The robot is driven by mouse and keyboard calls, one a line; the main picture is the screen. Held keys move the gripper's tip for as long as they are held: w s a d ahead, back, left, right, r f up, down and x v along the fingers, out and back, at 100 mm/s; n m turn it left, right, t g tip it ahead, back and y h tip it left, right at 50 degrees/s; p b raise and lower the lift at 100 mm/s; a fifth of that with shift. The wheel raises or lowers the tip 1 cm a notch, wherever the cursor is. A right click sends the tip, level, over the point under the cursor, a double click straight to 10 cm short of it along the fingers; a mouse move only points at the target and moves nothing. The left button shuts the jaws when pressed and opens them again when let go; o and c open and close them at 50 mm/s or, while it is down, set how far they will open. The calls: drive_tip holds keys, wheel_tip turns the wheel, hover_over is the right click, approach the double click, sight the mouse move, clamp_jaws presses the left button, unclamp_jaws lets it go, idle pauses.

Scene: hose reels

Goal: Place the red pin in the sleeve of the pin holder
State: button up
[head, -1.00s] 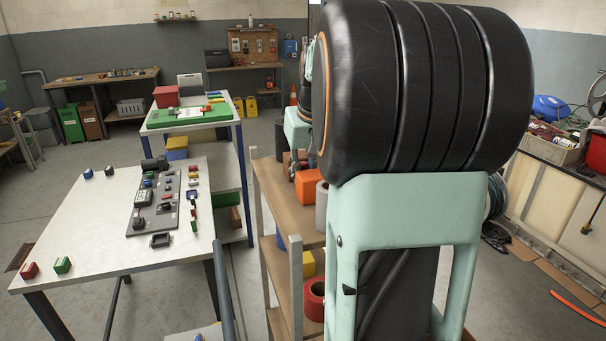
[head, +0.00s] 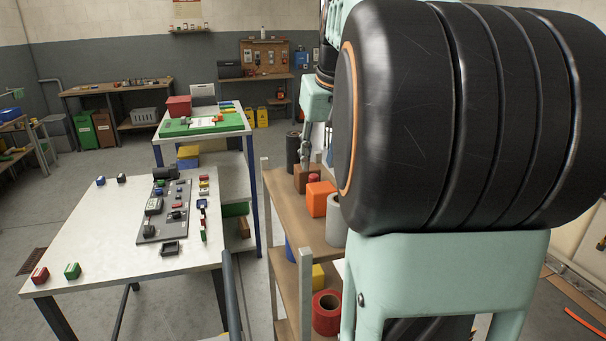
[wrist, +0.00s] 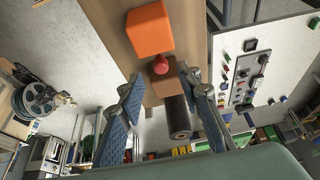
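A red round-topped piece, which looks like the red pin (wrist: 160,65), sits at a brown block (wrist: 166,88) on the wooden shelf top. In the head view the red pin (head: 314,178) shows small at the brown block (head: 301,181). My gripper (wrist: 159,73) is open and empty, with one blue-padded finger to each side of the pin in the wrist view. In the head view my gripper (head: 305,150) is above the block. I cannot tell the height gap, or whether the pin stands in the block. I cannot make out the holder's sleeve.
An orange cube (head: 320,198), a grey cylinder (head: 337,220) and a black cylinder (head: 293,152) stand close by on the shelf (head: 285,203). A white table (head: 105,235) at left bears a grey board (head: 166,212) with small parts. My arm hides the right side.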

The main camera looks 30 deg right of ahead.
sight(314, 175)
drive_tip(key=shift+o, duration=0.7)
drive_tip(key=v, duration=0.2)
drive_tip(key=shift+s+r, duration=0.15)
drive_tip(key=shift+r, duration=0.2)
drive_tip(key=b, duration=0.3)
drive_tip(key=shift+d+f, duration=0.1)
drive_tip(key=shift+f, duration=0.05)
drive_tip(key=shift+b, duration=0.8)
drive_tip(key=shift+r+b, duration=0.25)
drive_tip(key=shift+b, duration=0.35)
drive_tip(key=x, duration=0.4)
drive_tip(key=shift+f, duration=0.2)
drive_tip(key=shift+w+b+x, duration=0.15)
drive_tip(key=shift+b+x, duration=0.05)
drive_tip(key=shift+x, duration=1.25)
drive_tip(key=shift+w+b+x, duration=0.15)
drive_tip(key=shift+w+x, duration=0.05)
drive_tip(key=shift+x, duration=1.3)
drive_tip(key=shift+r, duration=0.15)
drive_tip(key=shift+c, duration=0.5)
clamp_jaws()
